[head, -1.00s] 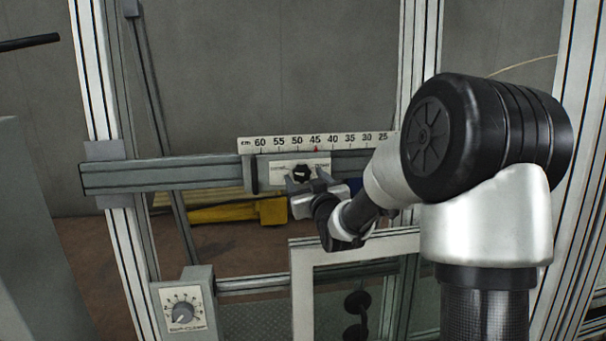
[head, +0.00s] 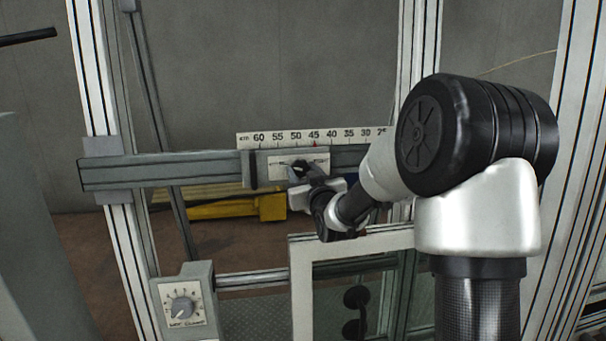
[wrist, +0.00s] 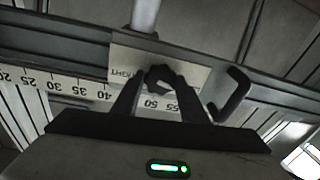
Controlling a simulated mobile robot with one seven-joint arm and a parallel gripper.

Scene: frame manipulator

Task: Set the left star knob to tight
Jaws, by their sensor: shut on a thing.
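The black star knob (head: 298,167) sits on a pale label plate (head: 320,163) on the horizontal grey rail. In the wrist view, turned about upside down, the star knob (wrist: 165,78) lies between the two dark fingers of my gripper (wrist: 160,95), which is shut on it. The word TIGHT is partly readable on the label plate (wrist: 125,52), left of the knob there. In the head view my gripper (head: 301,173) comes from the lower right and hides part of the knob. The knob's exact pointing is hard to tell.
A centimetre scale (head: 280,139) runs above the rail (head: 165,171). A black handle (head: 249,169) stands left of the knob and shows in the wrist view (wrist: 234,92). A dial box (head: 186,303) sits lower left, and a white-framed panel (head: 303,285) stands below my arm.

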